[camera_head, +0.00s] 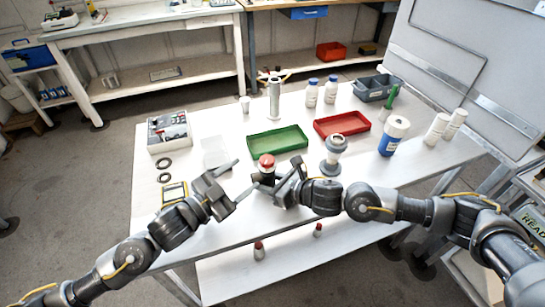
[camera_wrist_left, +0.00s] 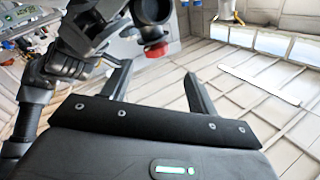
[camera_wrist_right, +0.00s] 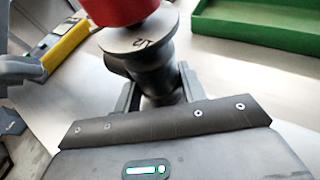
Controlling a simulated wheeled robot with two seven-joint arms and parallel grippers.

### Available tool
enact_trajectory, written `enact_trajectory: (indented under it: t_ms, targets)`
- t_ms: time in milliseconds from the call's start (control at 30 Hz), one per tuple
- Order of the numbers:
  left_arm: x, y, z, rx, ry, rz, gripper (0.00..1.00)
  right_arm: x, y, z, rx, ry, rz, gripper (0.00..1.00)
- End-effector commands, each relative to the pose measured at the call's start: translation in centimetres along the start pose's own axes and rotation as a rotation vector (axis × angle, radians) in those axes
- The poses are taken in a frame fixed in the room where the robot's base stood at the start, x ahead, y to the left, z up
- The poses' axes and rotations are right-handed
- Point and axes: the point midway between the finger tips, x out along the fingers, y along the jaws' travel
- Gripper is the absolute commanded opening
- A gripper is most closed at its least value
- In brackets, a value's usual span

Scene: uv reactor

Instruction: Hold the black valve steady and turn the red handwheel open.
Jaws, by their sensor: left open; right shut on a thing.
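The black valve (camera_head: 266,176) stands near the table's front with the red handwheel (camera_head: 267,161) on top. In the right wrist view the black valve body (camera_wrist_right: 152,76) is between the fingers of my right gripper (camera_wrist_right: 157,84), which is shut on it below a grey marked disc (camera_wrist_right: 140,41). The red handwheel (camera_wrist_right: 122,8) is cut off by that view's top edge. My left gripper (camera_head: 246,176) is open and empty, just left of the valve. In the left wrist view the red handwheel (camera_wrist_left: 155,48) shows beyond the open fingers (camera_wrist_left: 157,76), apart from them. The valve's foot is hidden.
A green tray (camera_head: 278,155) and a red tray (camera_head: 342,136) lie behind the valve. A grey-white fitting (camera_head: 333,165) stands to the right, close to my right arm. A yellow-edged meter (camera_head: 175,193) lies left.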

Motion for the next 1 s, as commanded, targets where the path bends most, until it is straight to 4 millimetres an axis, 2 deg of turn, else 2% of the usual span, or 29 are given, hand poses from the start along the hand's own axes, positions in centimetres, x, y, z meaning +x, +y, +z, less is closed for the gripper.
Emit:
enact_trajectory:
  t_ms: [100, 300, 633, 767, 1000]
  targets:
    - [-0.5, -0.1, 0.3, -0.192, -0.002, 0.029, 0.59, 0.0, 0.0, 0.0, 0.000, 0.000, 0.001, 0.10]
    - [-1.0, 0.0, 0.5, -0.411, -0.011, 0.060, 0.59, 0.0, 0.0, 0.0, 0.000, 0.000, 0.001, 0.10]
    - [-0.8, 0.1, 0.5, -0.481, -0.014, 0.070, 0.59, 0.0, 0.0, 0.0, 0.000, 0.000, 0.001, 0.10]
    - [0.6, 0.1, 0.5, -0.480, -0.013, 0.068, 0.59, 0.0, 0.0, 0.0, 0.000, 0.000, 0.001, 0.10]
    - [5.3, 0.5, 0.4, -0.479, -0.012, 0.070, 0.59, 0.0, 0.0, 0.0, 0.000, 0.000, 0.000, 0.10]
